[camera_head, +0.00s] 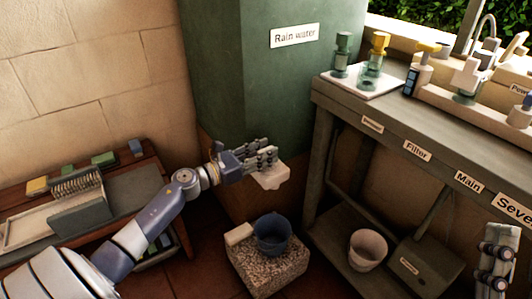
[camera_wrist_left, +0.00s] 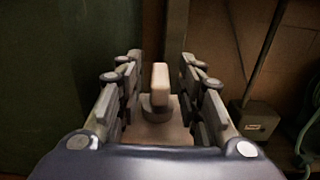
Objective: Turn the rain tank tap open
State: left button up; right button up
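The rain tank (camera_head: 225,65) is a large green body with a "Rain water" label (camera_head: 295,35). A pale tap block (camera_head: 271,178) sticks out low on its front, partly hidden by my left gripper (camera_head: 264,157). In the left wrist view the tap handle (camera_wrist_left: 160,78) is a pale upright lever on a grey collar. It stands between the two spread fingers of my left gripper (camera_wrist_left: 160,95), with a gap visible on each side. My right gripper (camera_head: 495,258) is at the lower right edge, away from the tap; its opening is unclear.
A blue bucket (camera_head: 273,236) stands on a speckled stone block (camera_head: 262,274) below the tap. A workbench (camera_head: 400,125) with taps and fittings is on the right, with a white pot (camera_head: 367,250) beneath. A low wooden table (camera_head: 165,185) with a brush is on the left.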

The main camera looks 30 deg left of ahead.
pick_arm(q)
jog(key=shift+w+d, duration=0.15)
jog(key=shift+w, duration=0.25)
grip_shut()
